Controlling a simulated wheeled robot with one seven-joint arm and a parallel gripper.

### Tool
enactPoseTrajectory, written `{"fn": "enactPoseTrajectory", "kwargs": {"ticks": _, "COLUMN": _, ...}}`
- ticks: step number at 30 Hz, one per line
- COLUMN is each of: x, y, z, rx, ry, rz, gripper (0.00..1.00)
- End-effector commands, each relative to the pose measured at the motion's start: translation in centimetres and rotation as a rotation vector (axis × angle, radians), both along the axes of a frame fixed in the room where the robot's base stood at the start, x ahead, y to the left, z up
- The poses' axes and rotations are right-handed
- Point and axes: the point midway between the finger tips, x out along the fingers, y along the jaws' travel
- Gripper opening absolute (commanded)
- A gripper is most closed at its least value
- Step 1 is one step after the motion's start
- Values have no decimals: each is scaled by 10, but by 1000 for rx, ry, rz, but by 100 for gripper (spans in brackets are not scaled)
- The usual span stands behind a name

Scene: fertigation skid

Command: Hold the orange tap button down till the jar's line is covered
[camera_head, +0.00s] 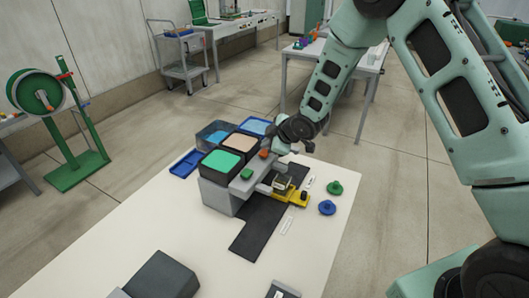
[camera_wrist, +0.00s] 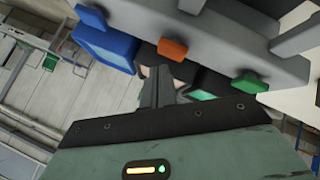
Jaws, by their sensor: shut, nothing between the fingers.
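The orange tap button (camera_head: 263,154) sits on the grey bar of the skid, close to my gripper (camera_head: 272,148). In the wrist view the orange button (camera_wrist: 173,49) is just beyond my shut, empty fingers (camera_wrist: 157,72). I cannot tell whether they touch it. A green button (camera_head: 246,174) is further along the bar; it also shows in the wrist view (camera_wrist: 250,82). A small jar (camera_head: 282,183) stands by the yellow holder (camera_head: 298,197) below the bar. Its line and fill level are too small to tell.
Tanks with green (camera_head: 222,161), beige (camera_head: 240,143) and blue (camera_head: 257,127) tops stand behind the bar. Green (camera_head: 335,188) and blue (camera_head: 327,208) knobs lie right of the black mat (camera_head: 258,230). A dark grey box (camera_head: 162,277) is at the front.

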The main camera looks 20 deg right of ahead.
Motion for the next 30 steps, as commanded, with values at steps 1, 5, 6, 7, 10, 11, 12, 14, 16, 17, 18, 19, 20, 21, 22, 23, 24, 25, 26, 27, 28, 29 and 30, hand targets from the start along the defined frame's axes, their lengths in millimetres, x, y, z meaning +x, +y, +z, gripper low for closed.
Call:
{"fn": "enactPoseTrajectory", "kwargs": {"ticks": 1, "x": 0, "y": 0, "z": 0, "rx": 0, "ry": 0, "rz": 0, "gripper": 0}}
{"fn": "enactPoseTrajectory", "kwargs": {"ticks": 5, "x": 0, "y": 0, "z": 0, "rx": 0, "ry": 0, "rz": 0, "gripper": 0}}
{"fn": "enactPoseTrajectory", "kwargs": {"ticks": 6, "x": 0, "y": 0, "z": 0, "rx": 0, "ry": 0, "rz": 0, "gripper": 0}}
{"fn": "enactPoseTrajectory", "kwargs": {"ticks": 7, "x": 0, "y": 0, "z": 0, "rx": 0, "ry": 0, "rz": 0, "gripper": 0}}
{"fn": "enactPoseTrajectory", "kwargs": {"ticks": 10, "x": 0, "y": 0, "z": 0, "rx": 0, "ry": 0, "rz": 0, "gripper": 0}}
{"fn": "enactPoseTrajectory", "kwargs": {"ticks": 11, "x": 0, "y": 0, "z": 0, "rx": 0, "ry": 0, "rz": 0, "gripper": 0}}
{"fn": "enactPoseTrajectory", "kwargs": {"ticks": 12, "x": 0, "y": 0, "z": 0, "rx": 0, "ry": 0, "rz": 0, "gripper": 0}}
{"fn": "enactPoseTrajectory", "kwargs": {"ticks": 14, "x": 0, "y": 0, "z": 0, "rx": 0, "ry": 0, "rz": 0, "gripper": 0}}
{"fn": "enactPoseTrajectory", "kwargs": {"ticks": 16, "x": 0, "y": 0, "z": 0, "rx": 0, "ry": 0, "rz": 0, "gripper": 0}}
{"fn": "enactPoseTrajectory", "kwargs": {"ticks": 17, "x": 0, "y": 0, "z": 0, "rx": 0, "ry": 0, "rz": 0, "gripper": 0}}
{"fn": "enactPoseTrajectory", "kwargs": {"ticks": 18, "x": 0, "y": 0, "z": 0, "rx": 0, "ry": 0, "rz": 0, "gripper": 0}}
{"fn": "enactPoseTrajectory", "kwargs": {"ticks": 19, "x": 0, "y": 0, "z": 0, "rx": 0, "ry": 0, "rz": 0, "gripper": 0}}
{"fn": "enactPoseTrajectory", "kwargs": {"ticks": 20, "x": 0, "y": 0, "z": -1, "rx": 0, "ry": 0, "rz": 0, "gripper": 0}}
{"fn": "enactPoseTrajectory", "kwargs": {"ticks": 21, "x": 0, "y": 0, "z": -2, "rx": 0, "ry": 0, "rz": 0, "gripper": 0}}
{"fn": "enactPoseTrajectory", "kwargs": {"ticks": 22, "x": 0, "y": 0, "z": -3, "rx": 0, "ry": 0, "rz": 0, "gripper": 0}}
{"fn": "enactPoseTrajectory", "kwargs": {"ticks": 23, "x": 0, "y": 0, "z": -4, "rx": 0, "ry": 0, "rz": 0, "gripper": 0}}
{"fn": "enactPoseTrajectory", "kwargs": {"ticks": 24, "x": 0, "y": 0, "z": -6, "rx": 0, "ry": 0, "rz": 0, "gripper": 0}}
{"fn": "enactPoseTrajectory", "kwargs": {"ticks": 25, "x": 0, "y": 0, "z": -7, "rx": 0, "ry": 0, "rz": 0, "gripper": 0}}
{"fn": "enactPoseTrajectory", "kwargs": {"ticks": 26, "x": 0, "y": 0, "z": -8, "rx": 0, "ry": 0, "rz": 0, "gripper": 0}}
{"fn": "enactPoseTrajectory", "kwargs": {"ticks": 27, "x": 0, "y": 0, "z": -9, "rx": 0, "ry": 0, "rz": 0, "gripper": 0}}
{"fn": "enactPoseTrajectory", "kwargs": {"ticks": 28, "x": 0, "y": 0, "z": -9, "rx": 0, "ry": 0, "rz": 0, "gripper": 0}}
{"fn": "enactPoseTrajectory", "kwargs": {"ticks": 29, "x": 0, "y": 0, "z": -9, "rx": 0, "ry": 0, "rz": 0, "gripper": 0}}
{"fn": "enactPoseTrajectory", "kwargs": {"ticks": 30, "x": 0, "y": 0, "z": -9, "rx": 0, "ry": 0, "rz": 0, "gripper": 0}}
